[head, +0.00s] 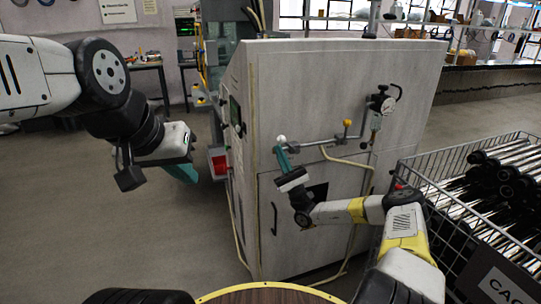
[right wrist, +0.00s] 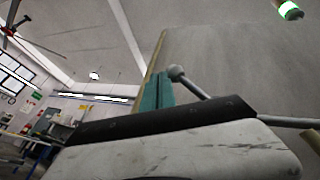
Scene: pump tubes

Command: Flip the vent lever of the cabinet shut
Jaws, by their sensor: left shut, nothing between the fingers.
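The grey-white cabinet (head: 330,75) stands in the middle of the head view. A lever with a pale ball knob (head: 281,139) sticks out to the left on its front; I take it for the vent lever. My right gripper (head: 282,157), with teal fingers, is just below the pale knob. In the right wrist view the fingers (right wrist: 157,92) look shut, close beside the knob (right wrist: 176,72); I cannot tell whether they touch. My left gripper (head: 183,173) is shut and empty, left of the cabinet.
A wire basket (head: 440,145) of dark-ended rods stands close on the right. Floor at left is clear.

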